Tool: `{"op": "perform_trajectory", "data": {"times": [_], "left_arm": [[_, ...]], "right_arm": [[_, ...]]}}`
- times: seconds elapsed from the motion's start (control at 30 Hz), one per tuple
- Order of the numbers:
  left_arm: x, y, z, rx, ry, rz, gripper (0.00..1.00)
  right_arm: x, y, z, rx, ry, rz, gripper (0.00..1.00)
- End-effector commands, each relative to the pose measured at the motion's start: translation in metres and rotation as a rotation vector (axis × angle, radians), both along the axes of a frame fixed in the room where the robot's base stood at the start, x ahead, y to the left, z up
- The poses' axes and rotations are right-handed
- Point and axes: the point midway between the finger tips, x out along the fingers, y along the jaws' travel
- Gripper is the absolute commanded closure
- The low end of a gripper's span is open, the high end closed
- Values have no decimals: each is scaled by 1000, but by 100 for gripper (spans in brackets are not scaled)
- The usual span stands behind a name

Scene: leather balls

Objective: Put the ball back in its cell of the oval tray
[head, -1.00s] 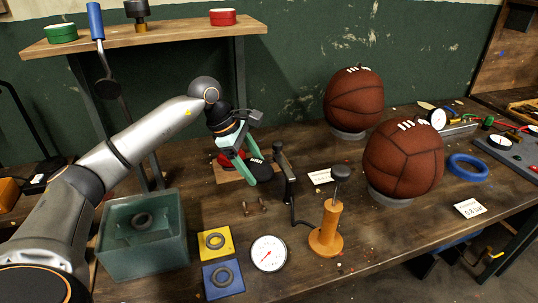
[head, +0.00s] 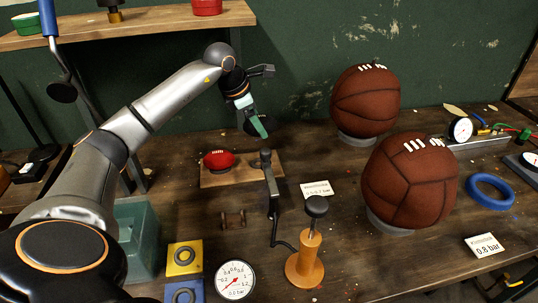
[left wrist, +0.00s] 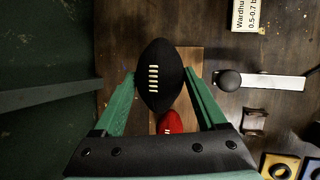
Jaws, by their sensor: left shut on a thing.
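A black oval ball with white laces (left wrist: 161,75) sits between the two green fingers of my left gripper (head: 254,122), which is shut on it. In the head view the black ball is mostly hidden behind the fingers, above the back right of a wooden board (head: 262,166). I take this board for the tray; it looks rectangular, and I cannot make out an empty cell. A small red oval ball (head: 219,160) rests on its left part. The red ball also shows in the left wrist view (left wrist: 170,122), below the black ball. My right gripper is not in view.
An orange hand pump (head: 307,258) stands further forward. Two large brown balls (head: 366,100) (head: 410,180) sit to the right. A teal bin (head: 138,235) is at left; a shelf (head: 150,19) is behind.

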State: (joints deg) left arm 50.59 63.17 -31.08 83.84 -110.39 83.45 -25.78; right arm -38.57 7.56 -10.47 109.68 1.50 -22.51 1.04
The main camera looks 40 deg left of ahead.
Motion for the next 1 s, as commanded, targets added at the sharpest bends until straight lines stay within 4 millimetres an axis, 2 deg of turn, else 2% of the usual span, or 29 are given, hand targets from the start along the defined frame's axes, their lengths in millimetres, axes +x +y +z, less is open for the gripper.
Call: {"op": "perform_trajectory", "data": {"times": [0.2, 0.47, 0.67, 1.0], "left_arm": [[-1, 0, -42, 0, 6, 0, 87], [0, -1, -65, -1, 2, -2, 87], [-1, 0, -92, 0, 4, -1, 87], [0, 0, -98, 1, 0, -2, 87]], "right_arm": [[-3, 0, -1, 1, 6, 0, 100], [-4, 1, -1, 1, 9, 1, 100], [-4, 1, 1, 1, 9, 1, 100], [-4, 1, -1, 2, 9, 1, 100]]}}
